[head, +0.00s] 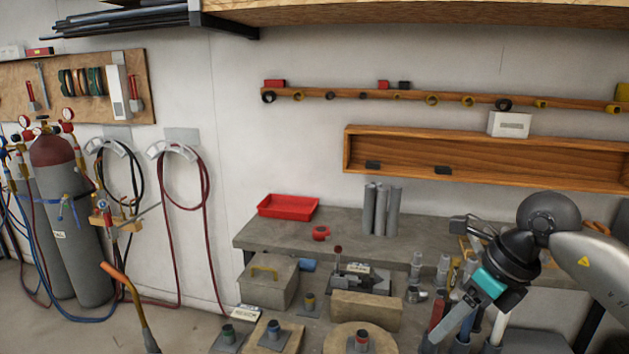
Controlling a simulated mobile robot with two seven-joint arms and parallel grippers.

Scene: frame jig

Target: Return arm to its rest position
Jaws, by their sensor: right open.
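My right arm comes in from the right edge of the head view, grey with a dark rounded joint and a teal band near the wrist. My right gripper (462,341) points down and to the left at the lower right. Its two pale fingers are spread apart, and I see nothing held between them. It is in front of the bench's right part and overlaps tools there; I cannot tell whether it touches any. My left arm and left gripper are not in view.
The grey bench (345,222) carries a red tray (288,206) and upright grey tubes (381,210). Nearer are a grey box (268,283), a wooden block (366,311) and several pipe pieces on plates. Gas cylinders (72,215) stand left. Open floor shows at lower left.

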